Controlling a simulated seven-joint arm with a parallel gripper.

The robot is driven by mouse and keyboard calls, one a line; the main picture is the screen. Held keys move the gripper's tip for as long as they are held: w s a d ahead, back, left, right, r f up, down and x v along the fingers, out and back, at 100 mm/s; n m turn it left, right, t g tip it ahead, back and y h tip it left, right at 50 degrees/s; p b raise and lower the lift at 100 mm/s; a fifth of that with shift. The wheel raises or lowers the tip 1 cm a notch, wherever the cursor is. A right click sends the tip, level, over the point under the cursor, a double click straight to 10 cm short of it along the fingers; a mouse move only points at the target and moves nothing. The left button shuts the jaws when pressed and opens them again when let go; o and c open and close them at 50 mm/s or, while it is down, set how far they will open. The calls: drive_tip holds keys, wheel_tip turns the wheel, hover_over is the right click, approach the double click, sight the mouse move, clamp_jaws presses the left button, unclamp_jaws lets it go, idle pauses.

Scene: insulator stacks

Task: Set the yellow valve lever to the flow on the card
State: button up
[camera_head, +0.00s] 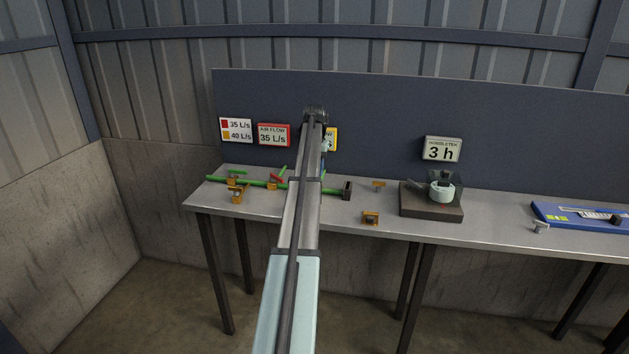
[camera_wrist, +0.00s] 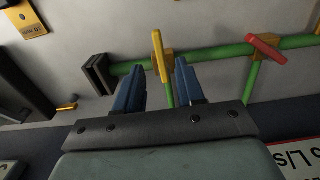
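The yellow valve lever (camera_wrist: 158,52) shows in the wrist view, lying across the green pipe (camera_wrist: 213,55). My gripper (camera_wrist: 160,66) is open, its two blue fingers on either side of the lever, with a visible gap on both sides. Whether the fingertips are at the lever's height I cannot tell. In the head view my arm hides the yellow lever. The card (camera_head: 235,130) on the back panel reads 35 L/s beside red and 40 L/s beside yellow-orange. A yellow-framed display (camera_head: 332,139) is mostly hidden behind my arm, its reading unseen.
A red lever (camera_wrist: 267,48) sits slanted on the same pipe, right of my gripper in the wrist view. The red-framed display (camera_head: 274,135) reads 35 L/s. A dark pipe end (camera_wrist: 99,75) is close left of my fingers.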

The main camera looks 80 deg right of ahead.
drive_tip(key=shift+f, duration=2.4)
clamp_jaws()
